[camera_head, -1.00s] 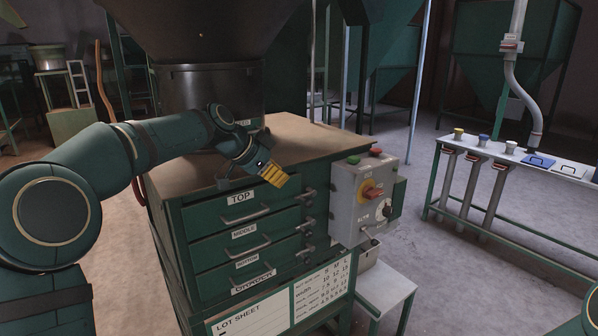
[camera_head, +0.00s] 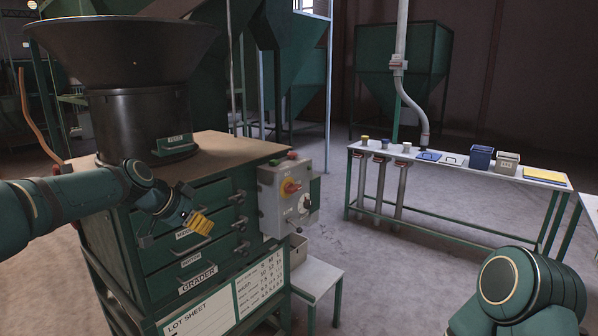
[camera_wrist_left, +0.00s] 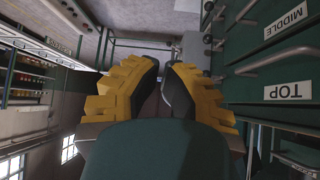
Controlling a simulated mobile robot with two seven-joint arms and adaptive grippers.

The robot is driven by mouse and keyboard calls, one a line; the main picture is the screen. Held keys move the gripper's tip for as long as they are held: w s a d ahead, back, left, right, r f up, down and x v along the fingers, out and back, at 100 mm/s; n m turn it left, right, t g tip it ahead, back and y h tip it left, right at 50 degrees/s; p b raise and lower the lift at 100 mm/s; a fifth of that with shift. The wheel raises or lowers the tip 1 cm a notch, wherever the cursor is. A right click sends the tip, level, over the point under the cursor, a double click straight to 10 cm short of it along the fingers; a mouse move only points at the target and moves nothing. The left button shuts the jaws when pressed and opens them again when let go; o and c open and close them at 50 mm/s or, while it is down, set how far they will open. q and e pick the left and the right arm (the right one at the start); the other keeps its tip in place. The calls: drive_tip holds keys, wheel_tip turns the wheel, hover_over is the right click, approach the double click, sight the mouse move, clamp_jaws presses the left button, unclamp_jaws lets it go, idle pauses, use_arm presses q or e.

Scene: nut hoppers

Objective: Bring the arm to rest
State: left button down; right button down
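My left arm (camera_head: 70,205) reaches in from the left to the front of the green grader cabinet (camera_head: 150,250). My left gripper (camera_head: 203,224), with yellow fingers, hangs in front of the upper drawers and hides part of them. In the left wrist view the gripper's two fingers (camera_wrist_left: 163,72) stand apart with a narrow gap and nothing held between them. The TOP drawer (camera_wrist_left: 289,92) and MIDDLE drawer (camera_wrist_left: 286,24) show to the right of the fingers, apparently shut. Part of my right arm (camera_head: 530,290) shows at the bottom right; its gripper is out of view.
A dark hopper bowl (camera_head: 120,50) stands on the cabinet. A grey control box (camera_head: 287,197) is on its right side, above a small white stand (camera_head: 318,275). A white-topped table (camera_head: 470,166) with bins and trays stands at the right. Open floor lies between.

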use_arm(q)
wheel_tip(320, 180, down, 11)
drive_tip(key=w+d+n+g, duration=0.1)
drive_tip(key=d+n, duration=0.1)
drive_tip(key=d, duration=0.1)
drive_tip(key=s+d+f+n+g+y, duration=0.1)
drive_tip(key=s+d+f+n, duration=0.3)
drive_tip(key=f, duration=0.6)
drive_tip(key=s+d+f+g, duration=0.1)
drive_tip(key=s+d+f, duration=0.1)
drive_tip(key=s+f, duration=0.6)
drive_tip(key=s+d+f+n, duration=0.1)
drive_tip(key=s+f+n, duration=0.1)
drive_tip(key=s+f, duration=0.4)
drive_tip(key=s+d+f+n+g+y, duration=0.1)
drive_tip(key=s+f, duration=0.5)
drive_tip(key=s, duration=0.6)
drive_tip(key=shift+s+d+f+n, duration=0.3)
drive_tip(key=shift+d+f+n, duration=0.1)
drive_tip(key=shift+d+n, duration=0.35)
